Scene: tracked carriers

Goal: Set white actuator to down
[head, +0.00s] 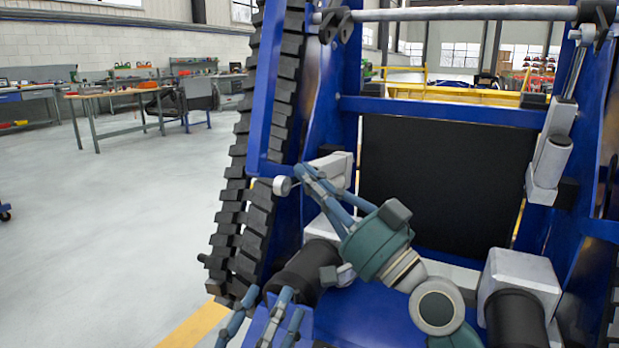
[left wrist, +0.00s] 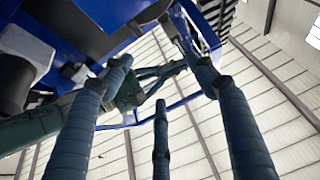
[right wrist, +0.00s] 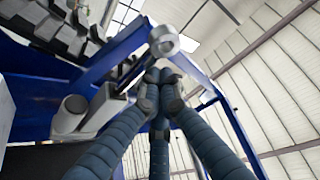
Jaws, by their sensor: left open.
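A white actuator (head: 340,166) sits on the inner left side of the blue tracked carrier (head: 430,112), behind my right gripper's fingers. A pale round knob (head: 282,186) shows beside the fingertips, and also in the right wrist view (right wrist: 163,41). Whether it joins the actuator is hidden. A similar white actuator (head: 552,152) stands upright on the carrier's right side. My right gripper (head: 305,172) has its fingertips drawn together just below the knob; nothing clear shows between them. My left gripper (head: 270,305) is open and empty at the bottom, its fingers spread in the left wrist view (left wrist: 158,85).
A black rubber track (head: 240,215) runs up the carrier's left side. A dark panel (head: 440,180) fills its middle, and a grey bar (head: 460,14) crosses the top. Workbenches (head: 120,95) stand far left.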

